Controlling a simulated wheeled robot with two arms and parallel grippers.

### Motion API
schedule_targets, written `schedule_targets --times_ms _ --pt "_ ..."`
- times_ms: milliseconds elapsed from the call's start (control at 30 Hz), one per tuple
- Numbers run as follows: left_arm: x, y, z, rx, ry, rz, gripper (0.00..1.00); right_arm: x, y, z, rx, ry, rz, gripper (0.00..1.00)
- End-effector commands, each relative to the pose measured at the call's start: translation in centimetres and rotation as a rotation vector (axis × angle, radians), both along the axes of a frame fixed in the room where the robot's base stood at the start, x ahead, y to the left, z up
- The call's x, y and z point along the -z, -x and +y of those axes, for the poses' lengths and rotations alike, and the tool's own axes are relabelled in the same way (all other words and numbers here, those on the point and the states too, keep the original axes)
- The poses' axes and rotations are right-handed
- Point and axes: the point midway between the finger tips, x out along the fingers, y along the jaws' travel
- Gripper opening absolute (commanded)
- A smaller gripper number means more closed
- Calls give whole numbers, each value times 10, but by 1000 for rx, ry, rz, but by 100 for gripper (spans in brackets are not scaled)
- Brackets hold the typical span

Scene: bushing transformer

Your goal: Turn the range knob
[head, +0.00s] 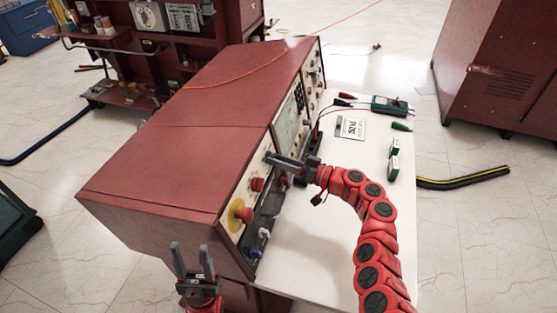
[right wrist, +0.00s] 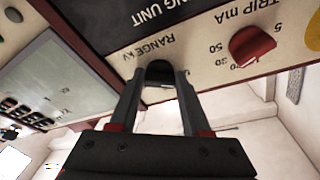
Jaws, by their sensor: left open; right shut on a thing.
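The range knob (right wrist: 159,72) is a dark knob on the panel under the "RANGE kV" label in the right wrist view. My right gripper (right wrist: 160,82) has its two fingers on either side of this knob and is shut on it. In the head view my right gripper (head: 272,158) is at the front panel of the red test unit (head: 200,125), and its fingers hide the knob there. My left gripper (head: 191,262) is open and empty, pointing up near the unit's lower front corner.
A red trip knob (right wrist: 252,45) sits beside the range knob. A yellow-and-red button (head: 243,212) is lower on the panel. The white shelf (head: 300,240) holds a meter (head: 390,106), a card (head: 351,128) and small boxes (head: 394,160). A striped cable (head: 465,182) lies on the floor.

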Motion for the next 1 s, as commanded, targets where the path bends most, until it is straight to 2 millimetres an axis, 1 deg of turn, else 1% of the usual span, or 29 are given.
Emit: schedule_targets --times_ms 33,100,300,467,667,1000 --pt "0 0 0 0 0 0 50 0 0 0 0 0 0 9" --pt "0 0 0 0 0 0 50 0 0 0 0 0 0 0" --pt "-1 0 0 0 0 0 50 0 0 0 2 -3 8 0" --pt "-4 0 0 0 0 0 50 -1 1 1 11 -15 46 0" --pt "-13 0 0 0 0 0 50 -3 2 1 39 -49 155 0" --pt "-36 0 0 0 0 0 50 -7 3 2 112 -144 441 0"
